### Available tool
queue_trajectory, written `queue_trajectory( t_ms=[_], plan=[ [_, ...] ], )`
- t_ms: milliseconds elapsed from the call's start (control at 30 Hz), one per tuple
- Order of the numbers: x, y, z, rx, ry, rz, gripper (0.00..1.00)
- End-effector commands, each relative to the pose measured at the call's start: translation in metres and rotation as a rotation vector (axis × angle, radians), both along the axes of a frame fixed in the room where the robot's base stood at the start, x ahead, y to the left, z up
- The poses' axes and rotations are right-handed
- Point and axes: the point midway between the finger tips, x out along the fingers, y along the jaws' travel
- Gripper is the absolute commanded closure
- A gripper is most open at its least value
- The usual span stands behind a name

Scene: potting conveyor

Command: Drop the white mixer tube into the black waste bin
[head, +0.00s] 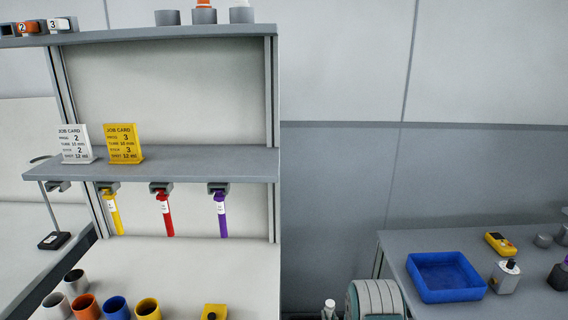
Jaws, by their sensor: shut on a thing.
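I cannot make out the white mixer tube or the black waste bin in the head view. My gripper is not in view either, so what it holds is hidden. Three coloured tubes hang from holders under the middle shelf: a yellow tube (112,214), a red tube (165,215) and a purple tube (221,215). None of them is white. A small white object (328,309) is cut off by the bottom edge, and I cannot tell what it is.
The shelf (200,165) carries a white job card (75,144) and a yellow job card (124,144). Several cups, including a blue cup (116,308), stand below. A rounded ribbed grey object (374,300) is at the bottom. A right-hand table (400,262) holds a blue tray (412,280).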

Motion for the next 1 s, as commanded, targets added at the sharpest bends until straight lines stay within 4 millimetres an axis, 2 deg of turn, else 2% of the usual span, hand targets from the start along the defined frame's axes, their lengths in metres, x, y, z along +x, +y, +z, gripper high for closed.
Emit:
queue_trajectory(
  t_ms=[33, 100, 200, 467, 800, 1000],
  plan=[
    [-0.005, -0.004, -0.015, 0.001, 0.003, 0.000, 1.00],
    [-0.009, -0.007, -0.029, 0.001, 0.003, 0.001, 1.00],
    [-0.014, -0.010, -0.040, 0.000, 0.000, 0.003, 1.00],
    [-0.016, -0.011, -0.058, -0.001, 0.000, 0.004, 1.00],
    [-0.016, -0.011, -0.096, 0.000, 0.000, 0.004, 1.00],
    [-0.016, -0.011, -0.105, -0.001, 0.000, 0.004, 1.00]
  ],
)
